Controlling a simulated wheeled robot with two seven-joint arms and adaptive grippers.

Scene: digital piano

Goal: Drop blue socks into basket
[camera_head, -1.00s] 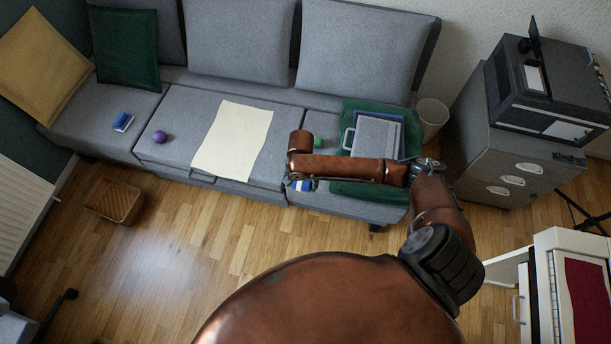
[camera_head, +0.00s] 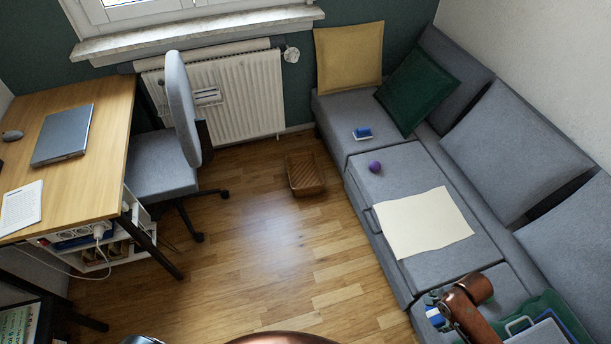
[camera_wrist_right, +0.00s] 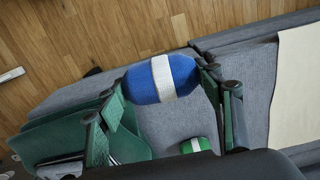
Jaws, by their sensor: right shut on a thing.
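My right gripper (camera_head: 437,309) is at the lower right of the head view, above the sofa's near end. It is shut on a rolled pair of blue socks (camera_wrist_right: 160,78) with a white band, held crosswise between its two green-padded fingers. The held socks also show partly in the head view (camera_head: 434,317). The wicker basket (camera_head: 305,174) stands on the wooden floor near the radiator, well away from the gripper, and looks empty. Another small blue item with a white band (camera_head: 362,133) lies on the far sofa seat. My left gripper is not in view.
The grey sofa (camera_head: 345,112) holds a purple ball (camera_head: 375,167), a cream sheet (camera_head: 424,222) and cushions. A green rolled item (camera_wrist_right: 195,145) lies below my right gripper. A desk (camera_head: 105,135) and chair (camera_head: 160,163) stand left. The floor (camera_head: 270,245) between is clear.

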